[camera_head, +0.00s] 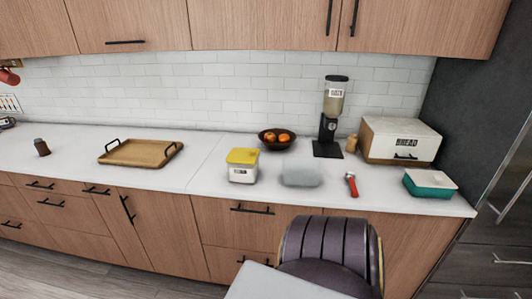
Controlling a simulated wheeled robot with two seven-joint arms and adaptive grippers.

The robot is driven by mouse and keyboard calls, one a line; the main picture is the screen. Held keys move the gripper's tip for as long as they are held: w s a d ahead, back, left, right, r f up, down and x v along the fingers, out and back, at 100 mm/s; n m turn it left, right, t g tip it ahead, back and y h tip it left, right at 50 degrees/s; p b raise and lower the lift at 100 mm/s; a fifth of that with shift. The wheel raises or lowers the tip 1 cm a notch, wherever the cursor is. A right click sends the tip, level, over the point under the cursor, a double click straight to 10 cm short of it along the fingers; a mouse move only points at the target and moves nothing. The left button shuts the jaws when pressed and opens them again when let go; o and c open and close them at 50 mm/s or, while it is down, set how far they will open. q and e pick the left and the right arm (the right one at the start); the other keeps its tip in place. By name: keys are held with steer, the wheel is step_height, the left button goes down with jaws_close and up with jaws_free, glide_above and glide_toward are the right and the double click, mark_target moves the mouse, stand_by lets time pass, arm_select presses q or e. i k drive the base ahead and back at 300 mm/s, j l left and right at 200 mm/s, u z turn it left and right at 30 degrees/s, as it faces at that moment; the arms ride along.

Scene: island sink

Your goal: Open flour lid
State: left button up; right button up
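A white container with a dark-lettered label (242,173) stands upright on the white counter, near the middle of the view; I take it for the flour container, though the label is too small to read surely. Its yellow lid (243,156) sits on top and looks closed. Neither of my grippers shows in the view.
A glassy, pale box (300,174) stands right of the container, with a red-handled tool (351,184) beyond it. Behind are a fruit bowl (277,139) and a dispenser (331,120). A wooden tray (141,152) lies left. A dark chair (330,250) stands before the counter.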

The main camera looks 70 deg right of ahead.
mark_target(237, 155)
steer(key=z, duration=2)
